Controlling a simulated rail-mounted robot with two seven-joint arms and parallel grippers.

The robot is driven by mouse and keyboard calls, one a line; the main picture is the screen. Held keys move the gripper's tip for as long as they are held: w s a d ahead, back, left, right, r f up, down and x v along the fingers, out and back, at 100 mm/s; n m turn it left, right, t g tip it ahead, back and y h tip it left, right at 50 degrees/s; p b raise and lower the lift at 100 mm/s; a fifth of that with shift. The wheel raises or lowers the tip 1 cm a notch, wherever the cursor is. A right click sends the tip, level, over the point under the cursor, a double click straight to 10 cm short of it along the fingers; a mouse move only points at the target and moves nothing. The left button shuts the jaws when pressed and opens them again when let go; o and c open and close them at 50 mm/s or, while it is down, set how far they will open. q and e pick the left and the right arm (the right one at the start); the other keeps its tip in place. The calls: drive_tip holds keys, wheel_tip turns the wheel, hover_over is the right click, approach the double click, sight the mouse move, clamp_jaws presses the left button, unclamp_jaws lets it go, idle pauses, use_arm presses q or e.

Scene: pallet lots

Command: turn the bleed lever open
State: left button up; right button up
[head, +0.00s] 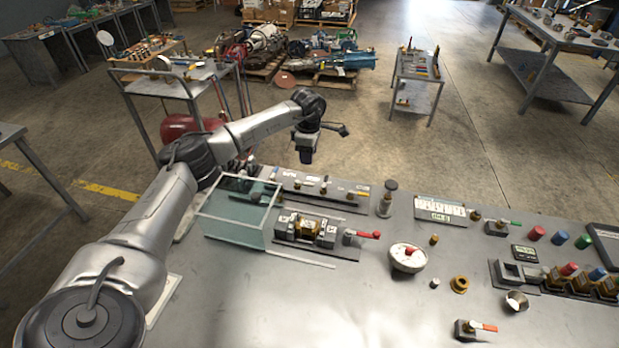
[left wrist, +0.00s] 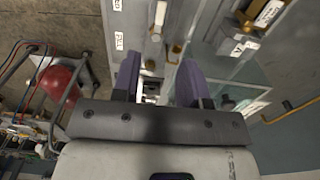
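Several small levers show in the head view, and I cannot tell by label which is the bleed lever. One with a red handle (head: 364,235) sits at the right end of the middle fixture. One with an orange handle (head: 377,193) is on the labelled rear panel (head: 290,177). My left gripper (head: 306,158) hangs above the rear edge of the bench, apart from the levers. In the left wrist view its two purple-grey fingers (left wrist: 158,88) are spread with nothing held between them. My right gripper is out of view.
A clear open-topped box (head: 238,212) stands left of the middle fixture, near my left arm. The bench's front middle is bare.

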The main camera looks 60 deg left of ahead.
sight(308, 183)
use_arm(q)
wheel_tip(308, 183, down, 11)
drive_tip(key=shift+f+b, duration=0.15)
drive_tip(key=shift+b, duration=0.45)
clamp_jaws()
